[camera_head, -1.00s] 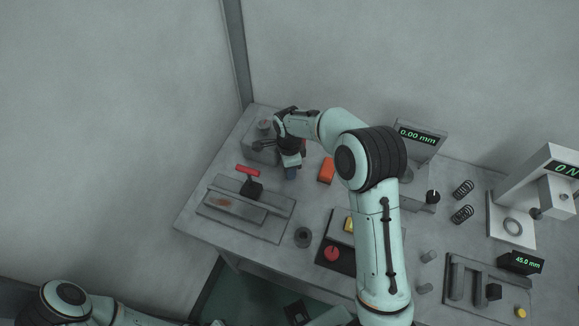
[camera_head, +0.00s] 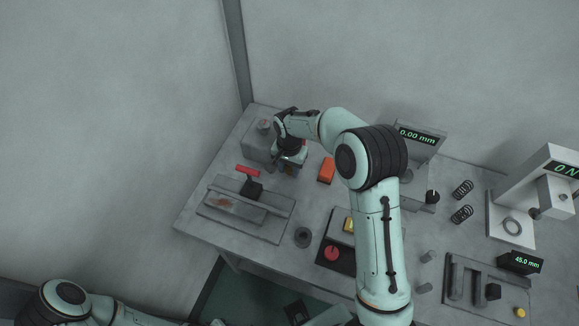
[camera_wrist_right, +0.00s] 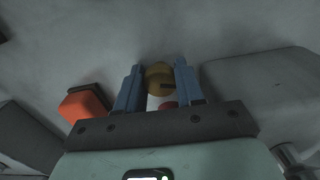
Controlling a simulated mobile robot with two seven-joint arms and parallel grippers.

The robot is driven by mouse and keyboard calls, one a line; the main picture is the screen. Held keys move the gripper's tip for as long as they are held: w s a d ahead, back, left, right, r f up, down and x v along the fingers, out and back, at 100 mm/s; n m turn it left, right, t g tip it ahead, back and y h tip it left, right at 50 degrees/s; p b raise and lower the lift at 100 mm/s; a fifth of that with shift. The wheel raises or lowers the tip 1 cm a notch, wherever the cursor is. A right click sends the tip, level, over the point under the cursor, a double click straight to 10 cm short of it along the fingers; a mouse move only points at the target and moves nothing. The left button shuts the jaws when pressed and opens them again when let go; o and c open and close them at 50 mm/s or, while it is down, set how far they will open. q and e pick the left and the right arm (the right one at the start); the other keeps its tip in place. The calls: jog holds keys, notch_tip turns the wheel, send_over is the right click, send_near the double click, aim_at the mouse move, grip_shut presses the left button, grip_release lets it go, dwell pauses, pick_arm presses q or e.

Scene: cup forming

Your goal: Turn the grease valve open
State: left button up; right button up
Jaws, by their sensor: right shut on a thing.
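The grease valve shows in the right wrist view as a round brass-coloured part (camera_wrist_right: 158,76) with a dark slot and a bit of red (camera_wrist_right: 167,104) below it. It lies between the two blue fingers of my right gripper (camera_wrist_right: 157,85), which is shut on it. In the head view my right gripper (camera_head: 290,170) points down beside a grey box (camera_head: 258,153) at the back left of the table; the valve is hidden there by the wrist.
An orange block (camera_head: 326,171) stands just right of the gripper. A fixture with a red handle (camera_head: 247,171) lies in front of it. Springs and gauges stand at the right.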

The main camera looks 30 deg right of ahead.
aim_at(289, 169)
jog(key=shift+a+n, duration=0.25)
jog(key=shift+n, duration=1.35)
jog(key=shift+s+f, duration=0.1)
jog(key=shift+s, duration=0.05)
jog(key=o, duration=1)
jog(key=shift+o, duration=0.2)
jog(key=shift+d+r, duration=0.15)
jog(key=shift+r, duration=0.05)
jog(key=shift+r, duration=0.3)
notch_tip(289, 169, up, 13)
jog(key=p, duration=0.1)
jog(key=shift+f, duration=0.2)
